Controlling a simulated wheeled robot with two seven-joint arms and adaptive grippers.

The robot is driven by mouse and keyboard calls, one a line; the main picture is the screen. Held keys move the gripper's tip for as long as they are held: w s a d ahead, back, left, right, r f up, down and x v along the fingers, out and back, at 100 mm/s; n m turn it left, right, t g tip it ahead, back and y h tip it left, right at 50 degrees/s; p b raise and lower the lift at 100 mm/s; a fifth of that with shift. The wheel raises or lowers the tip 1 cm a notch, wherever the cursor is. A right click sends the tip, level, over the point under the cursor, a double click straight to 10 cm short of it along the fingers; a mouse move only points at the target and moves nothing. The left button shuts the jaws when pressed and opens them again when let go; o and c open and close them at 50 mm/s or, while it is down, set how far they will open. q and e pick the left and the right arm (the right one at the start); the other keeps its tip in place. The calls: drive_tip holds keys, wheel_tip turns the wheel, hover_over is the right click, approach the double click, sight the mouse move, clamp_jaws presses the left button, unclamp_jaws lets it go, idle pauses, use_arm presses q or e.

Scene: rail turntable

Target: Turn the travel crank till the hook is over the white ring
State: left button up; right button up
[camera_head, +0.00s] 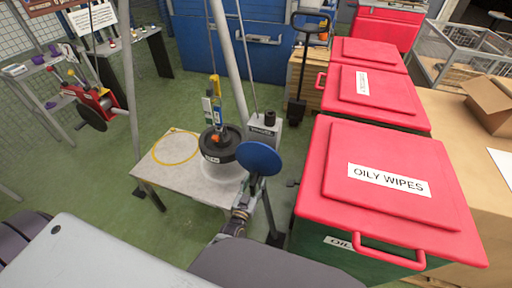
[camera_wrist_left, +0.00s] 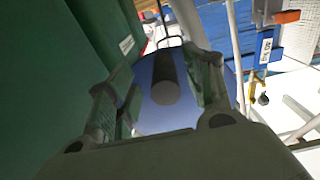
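A blue crank disc (camera_head: 258,158) stands at the right of the small table. In the left wrist view the disc (camera_wrist_left: 150,110) fills the middle, with a dark cylindrical handle (camera_wrist_left: 165,82) pointing at the camera. My left gripper (camera_head: 240,208) is just below the disc; in the wrist view its fingers (camera_wrist_left: 160,95) stand apart on both sides of the handle, with gaps. The hook block (camera_head: 214,103), blue and yellow, hangs over a black round weight (camera_head: 222,146). A yellow ring (camera_head: 176,147) lies on the table. My right gripper is not in view.
The small table (camera_head: 153,170) stands between the legs of a white frame (camera_head: 235,60). Red-lidded bins (camera_head: 385,215) stand close at the right. A red winch (camera_head: 100,100) is at the left.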

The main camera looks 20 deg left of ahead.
use_arm(q)
drive_tip(key=shift+a+f, duration=0.1)
drive_tip(key=shift+a, duration=0.15)
drive_tip(key=shift+s+p, duration=0.3)
drive_tip(key=shift+s, duration=0.65)
drive_tip(key=shift+s+p, duration=0.35)
drive_tip(key=shift+p, duration=0.05)
drive_tip(key=shift+s+p, duration=1.05)
drive_tip(key=shift+s, duration=1.7)
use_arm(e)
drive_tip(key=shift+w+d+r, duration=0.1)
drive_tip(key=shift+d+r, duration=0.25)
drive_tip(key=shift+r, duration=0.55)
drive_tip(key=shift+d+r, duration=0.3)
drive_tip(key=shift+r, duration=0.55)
